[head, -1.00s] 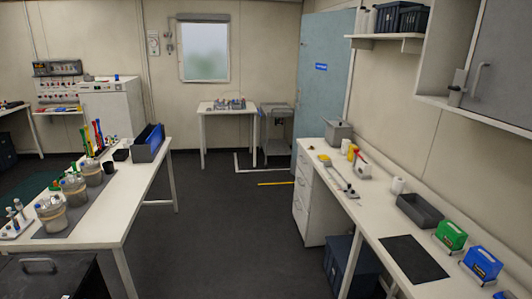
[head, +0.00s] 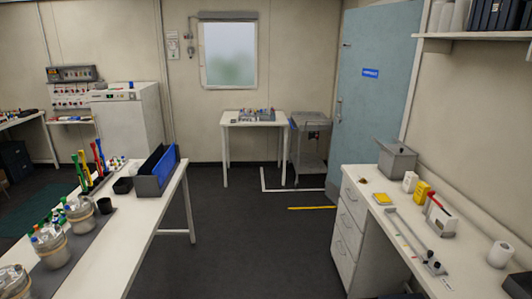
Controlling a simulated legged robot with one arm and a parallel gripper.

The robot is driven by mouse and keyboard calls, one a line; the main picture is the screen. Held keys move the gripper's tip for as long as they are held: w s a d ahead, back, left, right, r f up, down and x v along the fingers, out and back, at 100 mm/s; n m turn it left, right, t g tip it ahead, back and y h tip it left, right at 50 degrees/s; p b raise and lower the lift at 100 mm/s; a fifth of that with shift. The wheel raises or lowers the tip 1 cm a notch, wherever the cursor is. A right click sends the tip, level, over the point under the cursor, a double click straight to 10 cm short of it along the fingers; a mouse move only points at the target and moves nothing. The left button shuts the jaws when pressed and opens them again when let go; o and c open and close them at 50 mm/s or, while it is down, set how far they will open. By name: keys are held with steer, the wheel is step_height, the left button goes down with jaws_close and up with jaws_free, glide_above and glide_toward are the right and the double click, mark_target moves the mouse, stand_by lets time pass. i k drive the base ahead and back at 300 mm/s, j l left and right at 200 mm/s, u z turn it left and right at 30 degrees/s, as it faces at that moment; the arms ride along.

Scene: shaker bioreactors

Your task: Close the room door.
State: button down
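The room door (head: 372,95) is a light blue panel with a small blue sign, at the right of the back part of the room. It stands at an angle to the back wall, beside the right wall. A handle (head: 339,108) shows on its left edge. Its lower right part is hidden behind the right bench. I cannot tell from this view how far it is open. My gripper is not in view.
A white bench (head: 400,235) with drawers runs along the right; another table (head: 130,230) stands at the left. Dark floor between them is free. A grey cart (head: 309,150) stands left of the door, near white and yellow floor lines (head: 312,208).

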mark_target(375, 72)
steer(key=i, duration=2.65)
steer(key=i+z, duration=0.1)
steer(key=i, duration=1.25)
steer(key=i+j, duration=0.2)
steer(key=i, duration=1.15)
steer(key=i+l+z, duration=0.3)
steer(key=i+z, duration=0.2)
steer(key=i, duration=0.15)
steer(key=i+z, duration=0.5)
steer(key=i, duration=0.15)
steer(key=i+l+z, duration=0.1)
steer(key=i+l, duration=0.25)
steer(key=i, duration=0.05)
